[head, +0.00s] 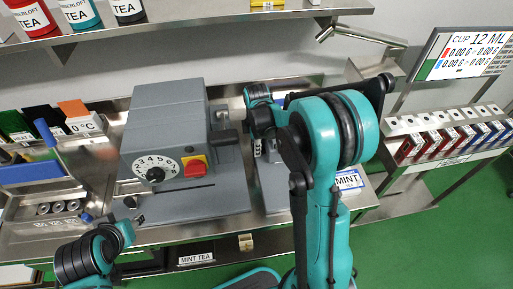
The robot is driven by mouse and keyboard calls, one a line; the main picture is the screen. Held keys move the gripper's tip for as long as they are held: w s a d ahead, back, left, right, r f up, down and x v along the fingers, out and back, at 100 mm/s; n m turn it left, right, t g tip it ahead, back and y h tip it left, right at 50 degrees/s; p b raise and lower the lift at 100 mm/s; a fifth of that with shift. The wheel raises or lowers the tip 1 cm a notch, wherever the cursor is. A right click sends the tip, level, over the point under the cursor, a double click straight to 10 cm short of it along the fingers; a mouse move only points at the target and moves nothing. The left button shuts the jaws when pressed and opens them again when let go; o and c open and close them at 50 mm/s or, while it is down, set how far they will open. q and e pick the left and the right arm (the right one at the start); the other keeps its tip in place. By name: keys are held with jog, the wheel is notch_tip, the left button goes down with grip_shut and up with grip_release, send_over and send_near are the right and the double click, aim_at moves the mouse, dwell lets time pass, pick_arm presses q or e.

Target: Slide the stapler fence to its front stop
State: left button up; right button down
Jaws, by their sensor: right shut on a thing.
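The grey stapler base (273,188) shows in the head view just right of the large grey machine, mostly behind my right arm. I cannot make out its fence or front stop, which my arm covers. My right gripper (262,146) is low at the stapler, largely hidden by my own wrist and arm. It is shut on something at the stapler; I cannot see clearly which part.
A grey machine (168,125) with a numbered dial and red switch stands left of the stapler. Red and blue boxes (450,140) line the right rack. A shelf (190,20) runs above.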

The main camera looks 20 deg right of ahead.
aim_at(258, 161)
jog(key=s, duration=0.1)
jog(key=s+a, duration=0.1)
jog(key=s, duration=0.1)
jog(key=shift+s, duration=0.2)
jog(key=shift+w, duration=0.1)
jog(key=c, duration=1.5)
grip_release()
jog(key=shift+c, duration=0.2)
jog(key=shift+r, duration=0.45)
notch_tip(258, 161, up, 11)
jog(key=shift+s, duration=0.2)
